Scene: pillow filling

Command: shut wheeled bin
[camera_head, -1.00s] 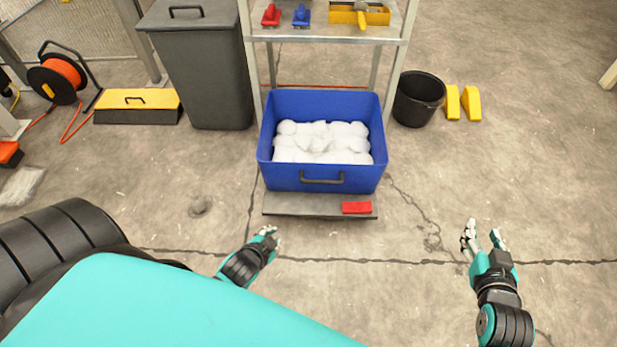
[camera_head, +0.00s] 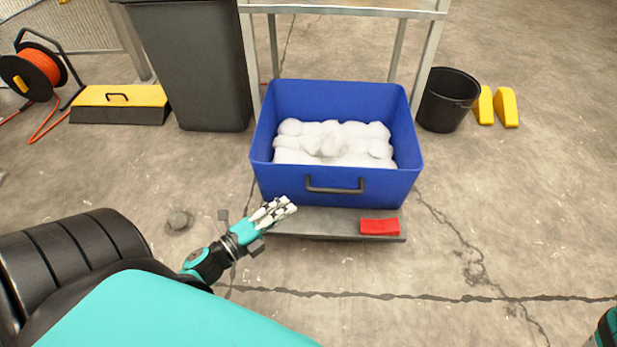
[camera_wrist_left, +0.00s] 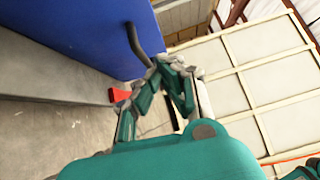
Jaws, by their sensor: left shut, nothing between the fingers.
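A dark grey bin (camera_head: 197,65) stands at the back left; its top is cut off by the frame edge and no wheels show. An open blue bin (camera_head: 285,180) full of white stuffing (camera_head: 335,145) stands in front of the shelf, with a dark handle (camera_head: 335,186) on its front. The blue wall (camera_wrist_left: 85,35) and handle (camera_wrist_left: 137,42) also show in the left wrist view. My left gripper (camera_head: 284,208) is shut and empty, just before the blue bin's lower front, left of the handle. It also shows in the left wrist view (camera_wrist_left: 165,68). My right gripper is out of view.
A grey slab (camera_head: 325,222) with a red block (camera_head: 380,227) juts out below the blue bin. A metal shelf (camera_head: 345,9) stands behind. A black bucket (camera_head: 447,100) and yellow wedges (camera_head: 506,107) are at right. The concrete floor in front is clear.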

